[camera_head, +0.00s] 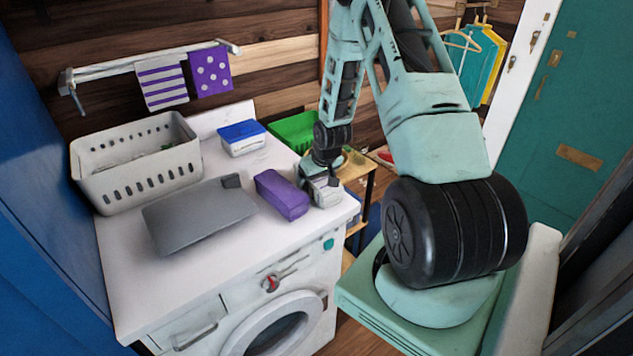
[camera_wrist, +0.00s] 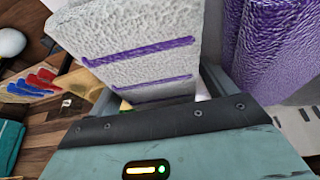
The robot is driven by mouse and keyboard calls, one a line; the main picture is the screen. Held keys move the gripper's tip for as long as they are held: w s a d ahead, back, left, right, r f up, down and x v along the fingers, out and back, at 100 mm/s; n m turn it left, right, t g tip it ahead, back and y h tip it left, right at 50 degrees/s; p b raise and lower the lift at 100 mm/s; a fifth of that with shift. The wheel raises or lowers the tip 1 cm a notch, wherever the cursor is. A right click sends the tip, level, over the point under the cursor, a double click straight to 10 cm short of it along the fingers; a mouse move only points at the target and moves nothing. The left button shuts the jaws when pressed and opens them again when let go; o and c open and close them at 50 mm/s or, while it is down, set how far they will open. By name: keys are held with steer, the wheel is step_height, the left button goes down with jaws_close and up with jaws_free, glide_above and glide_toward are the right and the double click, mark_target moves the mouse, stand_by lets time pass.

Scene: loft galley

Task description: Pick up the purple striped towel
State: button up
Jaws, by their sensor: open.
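A folded white towel with purple stripes (camera_wrist: 135,45) fills the space between my fingers in the wrist view. In the head view it shows as a pale block (camera_head: 324,193) at the right edge of the white washing machine top (camera_head: 128,288). My gripper (camera_head: 318,179) points down over it with its jaws open around it. I cannot tell whether the fingers touch it. A folded purple towel (camera_head: 281,194) lies just left of it, close beside the gripper; it also shows in the wrist view (camera_wrist: 275,45). Another white towel with purple stripes (camera_head: 162,84) hangs on the wall rail.
A purple dotted cloth (camera_head: 211,72) hangs beside the striped one. A grey perforated basket (camera_head: 140,178), a flat grey board (camera_head: 198,215) and a blue-lidded box (camera_head: 242,138) stand on the machine. A green bin (camera_head: 292,130) stands behind. The machine's front left top is clear.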

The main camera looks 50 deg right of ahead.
steer(key=c, duration=1.2)
steer(key=shift+o, duration=0.3)
steer(key=shift+r, duration=0.1)
step_height(320, 180, up, 10)
steer(key=shift+f+b, duration=0.1)
steer(key=shift+b, duration=1)
steer(key=shift+o, duration=0.9)
